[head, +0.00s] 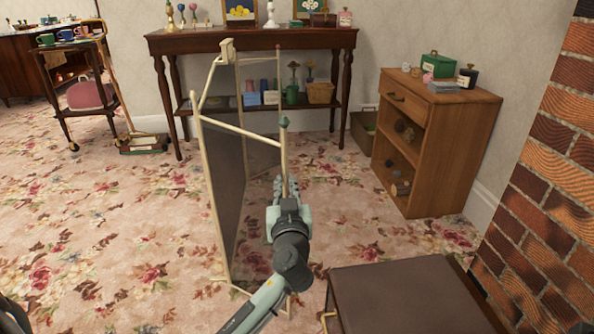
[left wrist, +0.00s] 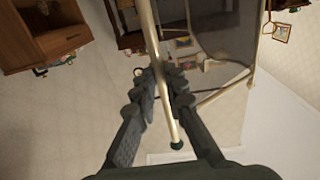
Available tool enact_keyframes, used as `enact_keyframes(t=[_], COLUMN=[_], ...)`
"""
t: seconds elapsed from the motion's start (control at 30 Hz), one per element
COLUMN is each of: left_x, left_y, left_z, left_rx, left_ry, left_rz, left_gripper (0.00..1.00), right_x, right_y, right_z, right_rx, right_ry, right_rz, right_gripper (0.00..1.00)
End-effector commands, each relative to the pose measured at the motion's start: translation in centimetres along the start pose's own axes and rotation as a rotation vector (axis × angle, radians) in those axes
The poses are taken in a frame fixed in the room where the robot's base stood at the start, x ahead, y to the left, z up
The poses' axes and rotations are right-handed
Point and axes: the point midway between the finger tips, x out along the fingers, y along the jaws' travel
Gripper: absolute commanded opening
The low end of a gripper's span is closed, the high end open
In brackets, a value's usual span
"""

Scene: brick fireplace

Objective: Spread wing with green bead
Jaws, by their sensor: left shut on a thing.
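A folding fire screen with cream rails and dark mesh (head: 227,190) stands upright on the carpet. Its near wing has a cream post (head: 284,155) topped by a green bead (head: 284,122). My left gripper (head: 281,189) is at this post, below the bead, and is shut on it. In the left wrist view, the two fingers (left wrist: 165,85) close around the cream post, and the green bead (left wrist: 177,145) shows at the post's end. The wing stands at an angle to the main mesh panel. My right gripper is not in view.
A brown-topped stool or box (head: 400,300) stands close to the right of my left arm. A wooden cabinet (head: 435,140) is beyond it, beside the brick fireplace (head: 550,190). A console table (head: 250,40) is behind the screen. Open carpet (head: 90,240) lies to the left.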

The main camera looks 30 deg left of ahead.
Motion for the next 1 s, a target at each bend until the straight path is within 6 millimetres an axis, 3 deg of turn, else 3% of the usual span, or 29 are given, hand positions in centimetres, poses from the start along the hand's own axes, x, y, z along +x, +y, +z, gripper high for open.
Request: enact_keyframes(t=[0.3,0.87,0.9,1.0], left_x=[-2.9,-3.4,-3.4,-3.4], left_y=[-2.9,-3.6,-3.6,-3.6], left_z=[0.1,0.1,0.1,0.1], left_rx=[0.004,0.001,0.001,0.001], left_ry=[0.0,-0.001,-0.001,-0.001], left_rz=[0.144,0.179,0.178,0.179], left_gripper=[0.0,0.0,0.14,0.26], right_x=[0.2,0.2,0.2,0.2], right_y=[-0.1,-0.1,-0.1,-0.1], right_z=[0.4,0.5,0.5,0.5], right_rx=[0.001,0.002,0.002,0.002], right_ry=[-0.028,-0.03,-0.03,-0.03], right_rz=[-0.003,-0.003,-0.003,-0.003], right_gripper=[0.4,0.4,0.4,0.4])
